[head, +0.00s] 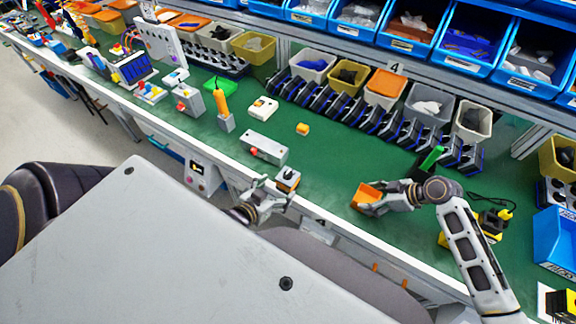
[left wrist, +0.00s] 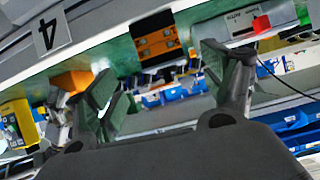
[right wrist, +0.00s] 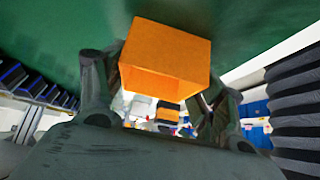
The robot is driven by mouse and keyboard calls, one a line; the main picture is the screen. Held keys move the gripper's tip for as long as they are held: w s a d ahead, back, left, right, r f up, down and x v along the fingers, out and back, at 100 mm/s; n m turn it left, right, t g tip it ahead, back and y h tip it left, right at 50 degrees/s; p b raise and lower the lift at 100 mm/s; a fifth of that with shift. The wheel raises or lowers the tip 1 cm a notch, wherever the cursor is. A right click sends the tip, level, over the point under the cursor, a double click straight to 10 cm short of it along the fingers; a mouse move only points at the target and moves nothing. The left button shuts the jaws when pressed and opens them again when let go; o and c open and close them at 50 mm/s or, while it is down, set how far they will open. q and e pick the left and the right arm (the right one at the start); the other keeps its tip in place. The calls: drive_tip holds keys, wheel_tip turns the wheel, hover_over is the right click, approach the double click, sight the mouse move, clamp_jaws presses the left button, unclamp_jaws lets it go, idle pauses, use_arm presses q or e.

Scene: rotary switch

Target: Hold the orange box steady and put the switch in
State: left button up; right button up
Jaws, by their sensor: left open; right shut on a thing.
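The orange box (head: 364,196) is open on one side and sits at the front right part of the green bench. My right gripper (head: 384,199) is shut on it; in the right wrist view the box (right wrist: 165,55) fills the space between the fingers (right wrist: 168,85). The switch (head: 288,179), black and orange, stands near the bench's front edge, left of the box. My left gripper (head: 274,192) is open beside it. In the left wrist view the switch (left wrist: 157,42) lies ahead between the spread fingers (left wrist: 158,75), with no contact visible.
A grey box with a red button (head: 264,149) stands just behind the switch. A small orange block (head: 302,129) and a white device (head: 263,108) lie farther back. Bins (head: 385,88) line the rear. Green bench between switch and box is clear.

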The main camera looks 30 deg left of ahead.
sight(287, 174)
use_arm(q)
drive_tip(key=shift+w+r+n, duration=0.15)
drive_tip(key=shift+w+r, duration=0.05)
drive_tip(key=shift+r, duration=0.8)
drive_tip(key=shift+w+r+n, duration=0.15)
drive_tip(key=shift+r, duration=0.8)
drive_tip(key=shift+w, duration=0.1)
drive_tip(key=shift+x, duration=3.35)
drive_tip(key=shift+w+a, duration=0.1)
drive_tip(key=shift+x, duration=2.55)
drive_tip(key=shift+a, duration=0.15)
